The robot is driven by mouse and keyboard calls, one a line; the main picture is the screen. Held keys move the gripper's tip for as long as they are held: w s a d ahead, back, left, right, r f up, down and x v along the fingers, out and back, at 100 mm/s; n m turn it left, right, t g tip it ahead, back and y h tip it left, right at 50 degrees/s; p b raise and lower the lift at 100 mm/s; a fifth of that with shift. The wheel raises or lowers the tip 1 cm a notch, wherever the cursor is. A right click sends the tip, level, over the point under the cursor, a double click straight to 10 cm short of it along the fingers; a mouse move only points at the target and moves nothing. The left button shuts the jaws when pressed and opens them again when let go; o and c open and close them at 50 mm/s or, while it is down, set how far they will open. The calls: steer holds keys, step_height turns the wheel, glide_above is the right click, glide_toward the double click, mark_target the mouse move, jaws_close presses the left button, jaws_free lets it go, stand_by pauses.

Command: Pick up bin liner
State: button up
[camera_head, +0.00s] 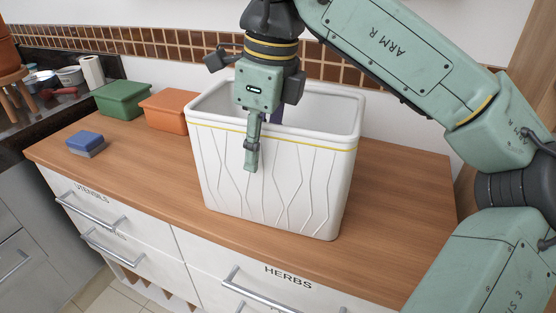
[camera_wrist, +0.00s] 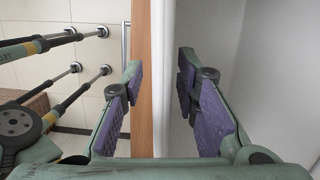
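The bin liner appears to be the tall white open-topped container (camera_head: 270,195) with a yellow stripe below its rim; I see no separate bag. It stands upright on the wooden counter. My gripper (camera_head: 260,138) points down over its near wall, with one green finger outside and the other mostly hidden inside. In the wrist view, my gripper (camera_wrist: 160,68) is open, and the white rim (camera_wrist: 163,90) runs between the two purple-padded fingers. A gap shows on the left finger's side, and the right finger is closer to the wall. The container's floor is hidden.
A green box (camera_head: 122,99) and an orange box (camera_head: 165,111) stand left of the container. A blue-topped sponge (camera_head: 85,143) lies near the left front. The wooden counter (camera_head: 400,215) is clear to the right. Drawers with bar handles (camera_head: 255,288) are below.

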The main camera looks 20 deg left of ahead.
steer(key=shift+c, duration=0.3)
jaws_close()
stand_by(0.6)
